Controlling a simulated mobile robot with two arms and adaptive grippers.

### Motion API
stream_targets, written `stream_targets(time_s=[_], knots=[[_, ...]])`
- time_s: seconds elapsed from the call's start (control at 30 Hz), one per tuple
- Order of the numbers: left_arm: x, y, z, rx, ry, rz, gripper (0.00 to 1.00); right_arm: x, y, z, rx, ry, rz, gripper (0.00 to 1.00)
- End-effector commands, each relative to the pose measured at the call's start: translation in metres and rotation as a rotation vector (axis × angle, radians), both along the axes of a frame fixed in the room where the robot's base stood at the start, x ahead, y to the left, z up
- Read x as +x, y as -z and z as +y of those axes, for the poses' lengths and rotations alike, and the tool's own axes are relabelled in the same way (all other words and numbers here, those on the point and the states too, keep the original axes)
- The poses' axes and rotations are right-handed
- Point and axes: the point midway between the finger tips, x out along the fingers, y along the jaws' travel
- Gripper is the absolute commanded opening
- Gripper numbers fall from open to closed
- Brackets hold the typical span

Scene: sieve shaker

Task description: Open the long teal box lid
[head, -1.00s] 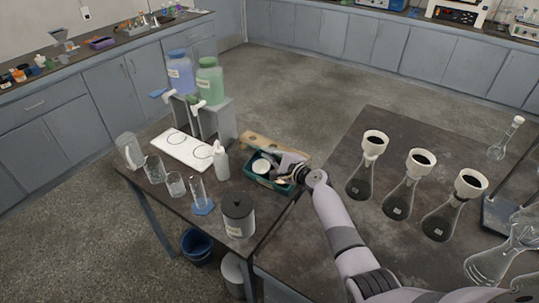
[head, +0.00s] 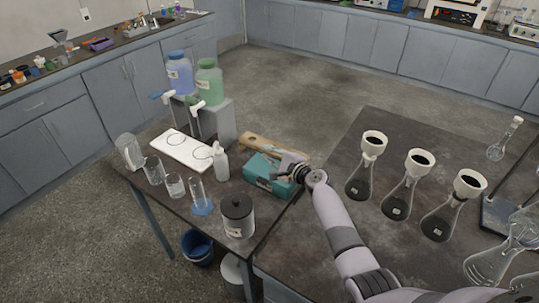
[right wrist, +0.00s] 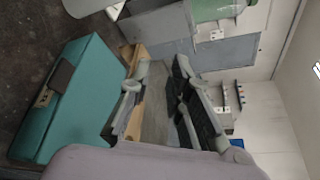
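The long teal box (head: 264,173) stands at the right end of the small dark table, with its lid down. In the right wrist view the teal box (right wrist: 78,105) fills the left side, with a dark handle and a small brass-coloured latch on one face. My right gripper (head: 289,164) is at the right end of the box, close to the lid. In the right wrist view its two fingers (right wrist: 160,105) stand apart with nothing between them. I cannot tell whether a finger touches the box. My left gripper is not in view.
A wooden board (head: 262,145) lies just behind the box. A white bottle (head: 221,163) and a dark-lidded jar (head: 238,213) stand left of it. Dispenser jugs (head: 209,82) stand on a grey stand behind. Flasks with white funnels (head: 408,183) stand on the right-hand table.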

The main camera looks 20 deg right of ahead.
Motion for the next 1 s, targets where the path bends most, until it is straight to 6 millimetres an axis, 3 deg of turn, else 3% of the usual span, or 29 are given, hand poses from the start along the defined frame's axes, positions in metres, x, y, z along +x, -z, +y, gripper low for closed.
stream_targets(time_s=[0.37,0.53,1.0], knots=[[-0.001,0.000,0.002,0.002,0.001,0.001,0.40,-0.001,0.003,0.001,0.002,-0.002,0.005,0.25],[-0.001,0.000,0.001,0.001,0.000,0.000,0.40,-0.011,0.002,-0.003,0.001,-0.001,0.005,0.25],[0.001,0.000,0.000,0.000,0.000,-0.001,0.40,-0.086,-0.016,-0.028,0.000,-0.001,0.005,0.25]])
